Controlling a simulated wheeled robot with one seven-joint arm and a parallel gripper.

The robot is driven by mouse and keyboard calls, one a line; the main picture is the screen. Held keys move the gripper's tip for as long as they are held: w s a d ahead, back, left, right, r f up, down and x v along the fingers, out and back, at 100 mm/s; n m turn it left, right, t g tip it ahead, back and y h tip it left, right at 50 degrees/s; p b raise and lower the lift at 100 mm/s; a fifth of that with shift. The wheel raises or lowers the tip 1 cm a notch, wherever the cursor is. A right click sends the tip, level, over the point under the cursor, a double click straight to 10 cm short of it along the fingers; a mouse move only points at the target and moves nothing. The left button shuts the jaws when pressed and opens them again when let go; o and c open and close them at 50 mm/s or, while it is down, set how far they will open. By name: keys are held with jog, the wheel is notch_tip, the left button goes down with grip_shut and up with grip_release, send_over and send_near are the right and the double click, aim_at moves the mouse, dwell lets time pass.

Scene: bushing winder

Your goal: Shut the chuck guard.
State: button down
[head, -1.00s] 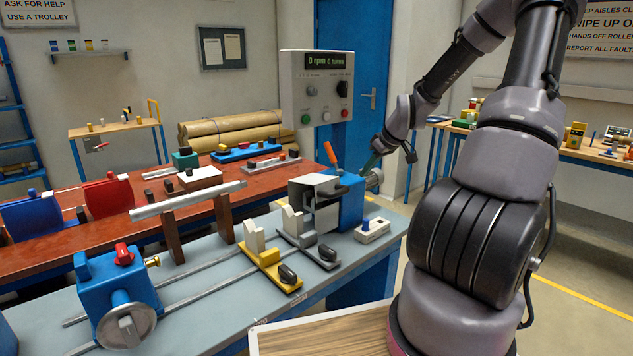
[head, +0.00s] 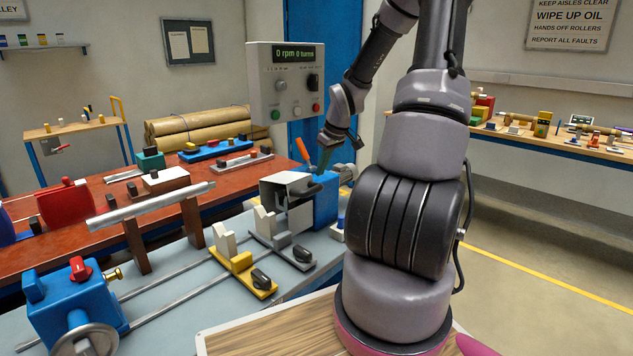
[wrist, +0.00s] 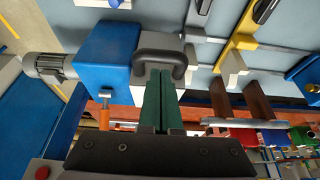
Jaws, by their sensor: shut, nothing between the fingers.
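The chuck guard (head: 283,184) is a pale grey cover at the left side of the blue headstock (head: 326,200). A dark opening shows beneath it in the head view; I cannot tell its exact angle. In the wrist view the guard (wrist: 146,88) sits beside the blue headstock (wrist: 106,58) and carries a dark, rounded bar handle (wrist: 163,53). My gripper (head: 322,163) is above the headstock, to the right of the guard. Its green fingers (wrist: 161,82) are shut and empty, with their tips near the handle; I cannot tell whether they touch it.
An orange-handled lever (head: 302,151) stands up beside the headstock. The control box (head: 286,83) rises behind it. A yellow rest (head: 245,274) and a grey rest (head: 285,248) sit on the rails to the left. A motor (wrist: 46,66) adjoins the headstock.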

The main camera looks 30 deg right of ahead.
aim_at(315, 188)
jog(key=shift+x, duration=2.65)
jog(key=shift+s+f, duration=0.1)
jog(key=shift+f, duration=0.05)
notch_tip(315, 188, down, 4)
jog(key=shift+s+d+f, duration=0.1)
jog(key=shift+s+f, duration=0.05)
jog(key=shift+s, duration=0.05)
